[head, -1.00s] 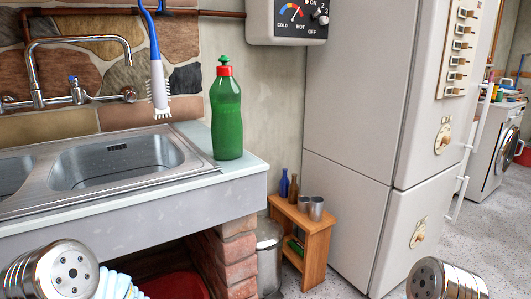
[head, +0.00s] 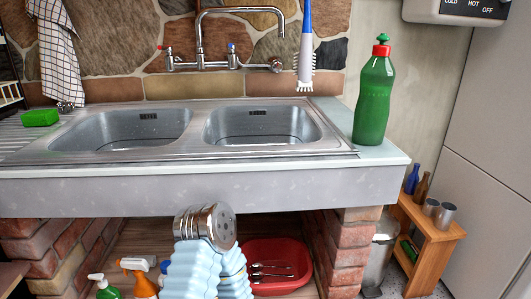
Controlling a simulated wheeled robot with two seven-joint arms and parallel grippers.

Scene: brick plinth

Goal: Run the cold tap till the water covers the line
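In the head view a chrome mixer tap (head: 200,40) is fixed to the stone wall above a steel double sink. Its spout arches to the right, its end above the right basin (head: 232,125). The blue-marked cold handle (head: 232,57) is to the right of the spout's base, the red-marked hot handle (head: 166,57) to the left. No water stream shows. A thin dark line (head: 258,137) runs low inside the right basin, and the left basin (head: 120,128) has a similar one. Neither gripper shows; a chrome cylinder of my own arm stands in front of the sink.
A green bottle (head: 374,98) stands right of the basins; a brush (head: 305,60) hangs beside the tap. A green sponge (head: 40,118) lies left.

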